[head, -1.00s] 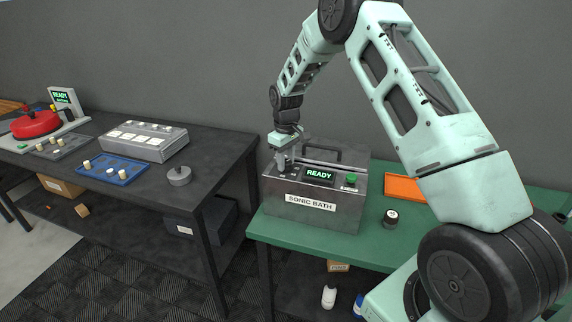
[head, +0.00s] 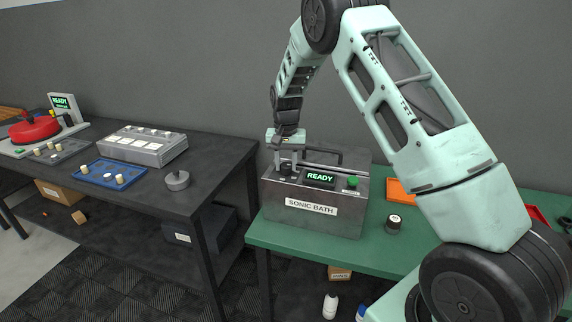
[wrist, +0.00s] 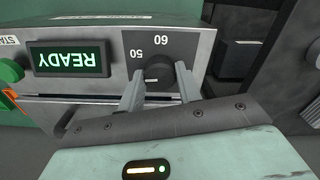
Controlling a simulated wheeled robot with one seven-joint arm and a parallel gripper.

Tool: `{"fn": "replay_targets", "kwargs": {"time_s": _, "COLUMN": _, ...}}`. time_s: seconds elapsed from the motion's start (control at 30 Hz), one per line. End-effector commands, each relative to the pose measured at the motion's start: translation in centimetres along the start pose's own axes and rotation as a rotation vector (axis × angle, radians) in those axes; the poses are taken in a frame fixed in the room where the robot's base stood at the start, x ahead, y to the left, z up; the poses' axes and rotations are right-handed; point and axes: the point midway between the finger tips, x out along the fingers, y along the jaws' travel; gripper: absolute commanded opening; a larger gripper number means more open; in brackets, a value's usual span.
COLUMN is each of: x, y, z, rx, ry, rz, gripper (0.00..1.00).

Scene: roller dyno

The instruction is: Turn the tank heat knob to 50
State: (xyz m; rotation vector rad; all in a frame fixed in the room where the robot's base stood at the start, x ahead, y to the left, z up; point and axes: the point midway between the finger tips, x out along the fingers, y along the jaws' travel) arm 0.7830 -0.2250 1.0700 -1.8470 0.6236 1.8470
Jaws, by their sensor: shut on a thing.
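The sonic bath (head: 320,222) is a grey metal box with a green READY display and a front label, standing on the green table. Its dark round heat knob (wrist: 158,70) sits on a dark dial plate beside the display in the wrist view. In the head view my gripper (head: 286,162) points down onto the left end of the box's top panel.
A green button (head: 352,181) sits right of the display. A dark table (head: 215,153) to the left holds a blue tray (head: 108,173), a grey panel box and a round grey weight (head: 177,180).

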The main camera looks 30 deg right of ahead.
Motion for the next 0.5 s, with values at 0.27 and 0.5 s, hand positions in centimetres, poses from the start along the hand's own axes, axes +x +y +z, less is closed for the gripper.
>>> {"fn": "replay_targets", "kwargs": {"time_s": 0.27, "x": 0.0, "y": -0.02, "z": 0.03, "rx": 0.257, "ry": -0.001, "rz": 0.001, "gripper": 0.11}}
{"fn": "replay_targets", "kwargs": {"time_s": 0.5, "x": -0.03, "y": -0.06, "z": 0.05, "rx": 0.441, "ry": -0.001, "rz": 0.001, "gripper": 0.11}}
